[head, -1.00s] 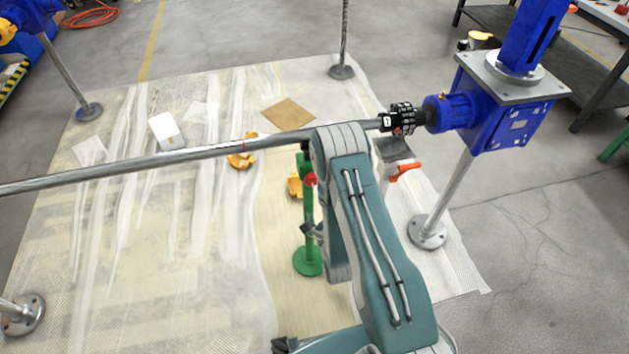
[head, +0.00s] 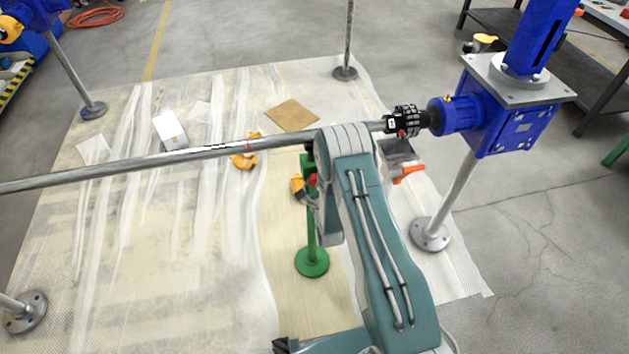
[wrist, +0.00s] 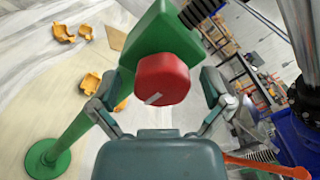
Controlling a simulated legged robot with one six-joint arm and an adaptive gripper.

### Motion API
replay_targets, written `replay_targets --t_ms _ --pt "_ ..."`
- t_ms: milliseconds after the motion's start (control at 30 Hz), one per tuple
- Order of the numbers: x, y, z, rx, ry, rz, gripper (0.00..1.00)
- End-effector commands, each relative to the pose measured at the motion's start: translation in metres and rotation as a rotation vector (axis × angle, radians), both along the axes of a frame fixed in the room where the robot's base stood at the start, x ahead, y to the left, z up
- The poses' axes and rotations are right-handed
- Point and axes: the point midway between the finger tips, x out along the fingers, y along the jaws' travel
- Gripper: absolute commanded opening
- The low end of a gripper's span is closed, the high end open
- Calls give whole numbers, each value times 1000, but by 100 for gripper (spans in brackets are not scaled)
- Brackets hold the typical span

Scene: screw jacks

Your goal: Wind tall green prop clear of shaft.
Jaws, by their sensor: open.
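The tall green prop (head: 312,258) stands upright on its round base under the long grey shaft (head: 190,157), partly hidden by my arm in the head view. Its upper end is close below the shaft; I cannot tell whether they touch. In the wrist view the green prop's head (wrist: 160,38) is tilted across the picture, with a red knob (wrist: 163,80) bearing a pale mark facing the camera. My gripper (wrist: 160,98) is open, its two fingers on either side of the red knob. Any contact between fingers and knob is unclear.
A blue gearbox (head: 500,105) on a grey post joins the shaft at a black coupling (head: 405,122). An orange-handled thing (head: 408,174) is right of my arm. Yellow pieces (head: 245,150), a brown board (head: 292,115) and a white box (head: 171,131) lie on the sheeted floor.

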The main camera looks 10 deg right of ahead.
Motion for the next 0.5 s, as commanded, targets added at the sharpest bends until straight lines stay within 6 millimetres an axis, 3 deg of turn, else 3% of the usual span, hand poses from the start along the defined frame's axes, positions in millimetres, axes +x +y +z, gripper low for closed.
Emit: replay_targets --t_ms 67,233,500 --pt "0 0 0 0 0 0 95" --pt "0 0 0 0 0 0 19" --pt "0 1 -1 -3 1 1 17"
